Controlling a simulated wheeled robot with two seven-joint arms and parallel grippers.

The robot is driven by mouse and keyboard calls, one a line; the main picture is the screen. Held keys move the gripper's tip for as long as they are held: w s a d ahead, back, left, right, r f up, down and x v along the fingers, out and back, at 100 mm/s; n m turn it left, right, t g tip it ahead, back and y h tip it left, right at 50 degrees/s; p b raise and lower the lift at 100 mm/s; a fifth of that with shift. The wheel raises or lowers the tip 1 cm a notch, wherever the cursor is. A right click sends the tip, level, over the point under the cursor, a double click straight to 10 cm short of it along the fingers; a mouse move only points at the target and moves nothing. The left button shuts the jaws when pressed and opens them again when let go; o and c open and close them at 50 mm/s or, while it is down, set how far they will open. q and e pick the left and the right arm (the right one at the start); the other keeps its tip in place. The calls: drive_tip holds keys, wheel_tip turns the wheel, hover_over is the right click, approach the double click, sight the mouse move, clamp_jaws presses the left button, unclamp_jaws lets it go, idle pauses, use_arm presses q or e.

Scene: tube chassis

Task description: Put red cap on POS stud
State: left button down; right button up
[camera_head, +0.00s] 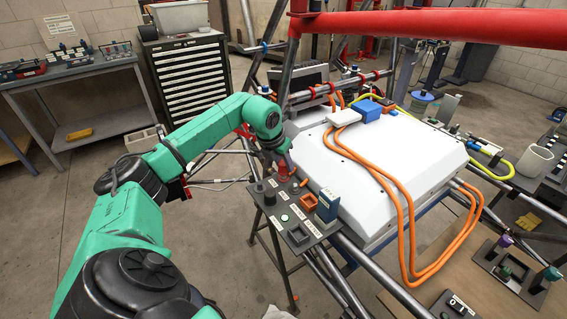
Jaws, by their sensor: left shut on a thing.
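My left arm reaches in from the left, and its gripper (283,165) points down over the far end of a small dark panel. The gripper is shut on a small red piece (284,174), which looks like the red cap. It is small in the view, and I cannot tell whether it touches the panel. The dark panel (276,221) carries small dark parts, white labels and an orange square part (308,202). I cannot make out which part is the POS stud; the labels are too small to read. My right gripper is not in view.
A large white battery case (375,160) with orange cables (405,215) stands right of the panel. A red tube (440,27) crosses the upper right. A blue upright device (327,205) stands at the panel's right edge. A drawer cabinet (187,78) and workbench (70,78) stand behind left.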

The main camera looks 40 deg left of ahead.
sight(282, 164)
use_arm(q)
drive_tip(key=shift+f+b, duration=0.75)
drive_tip(key=shift+f, duration=0.4)
drive_tip(key=c, duration=0.8)
unclamp_jaws()
drive_tip(key=p+v, duration=0.2)
drive_tip(key=v, duration=0.3)
drive_tip(key=shift+s+r+p, duration=0.1)
drive_tip(key=shift+r+p, duration=0.2)
drive_tip(key=shift+r, duration=0.1)
drive_tip(key=p+v, duration=0.1)
drive_tip(key=v, duration=0.4)
drive_tip(key=shift+s+d+r, duration=0.1)
drive_tip(key=shift+r, duration=0.05)
